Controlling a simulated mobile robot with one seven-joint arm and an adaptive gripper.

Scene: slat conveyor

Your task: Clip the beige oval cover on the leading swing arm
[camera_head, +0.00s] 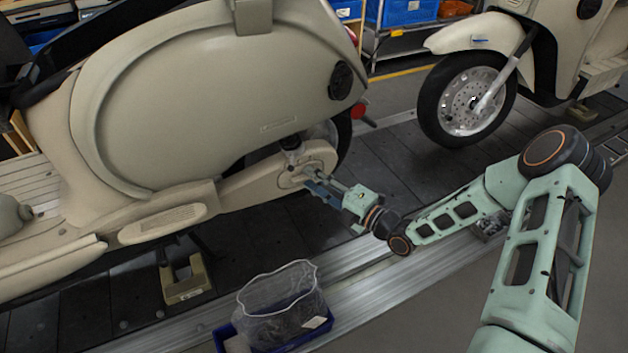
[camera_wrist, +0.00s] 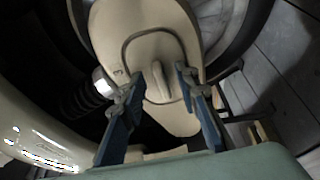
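The beige swing arm (camera_head: 247,185) runs below the rear body of the leading beige scooter (camera_head: 215,90). In the wrist view, the swing arm (camera_wrist: 178,120) carries a beige oval cover (camera_wrist: 146,55) with a dark outline and a raised rib (camera_wrist: 159,84) in its middle. The cover lies on the swing arm's face; I cannot tell whether it is fully clipped. My gripper (camera_head: 308,181) is at the swing arm's rear end. In the wrist view, my gripper's (camera_wrist: 159,74) blue fingers are apart, one on each side of the rib, with visible gaps and nothing held.
A shock absorber (camera_wrist: 80,100) is left of the cover. A mesh bag (camera_head: 281,300) sits in a blue bin (camera_head: 224,342) at the front. A second scooter's wheel (camera_head: 467,100) stands to the right. Dark conveyor slats (camera_head: 405,150) between the scooters are clear.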

